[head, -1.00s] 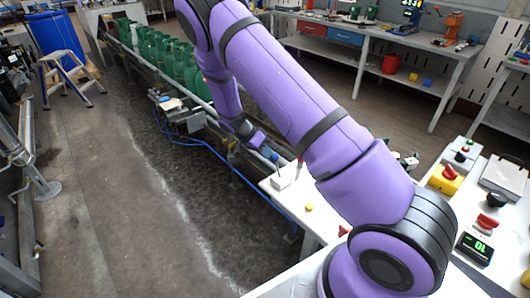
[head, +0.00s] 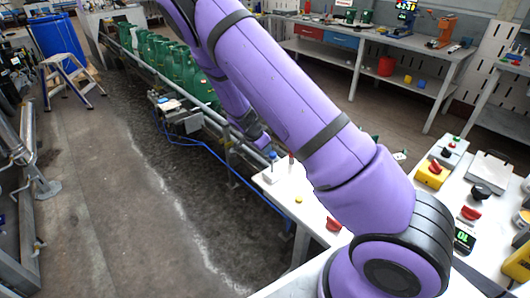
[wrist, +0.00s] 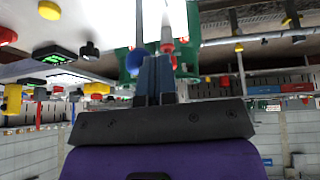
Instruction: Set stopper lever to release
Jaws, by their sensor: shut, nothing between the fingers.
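My gripper (head: 262,142) is beside the conveyor, close to the near corner of the white table. In the wrist view its fingers (wrist: 155,60) are together with nothing held. A blue knob (head: 272,156) and a thin red-tipped upright (head: 291,158) stand at that table corner, just right of the gripper. In the wrist view a blue round knob (wrist: 135,60) is close beside the fingers, and red round parts (wrist: 167,48) lie just beyond the tips. I cannot tell which of these is the stopper lever, or whether the fingers touch one.
Green cylinders (head: 160,52) line the conveyor. The white table (head: 310,220) carries a yellow button (head: 298,199) and a red knob (head: 333,224). A control bench at right holds a green display (head: 464,238) and a yellow box with red knob (head: 432,174).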

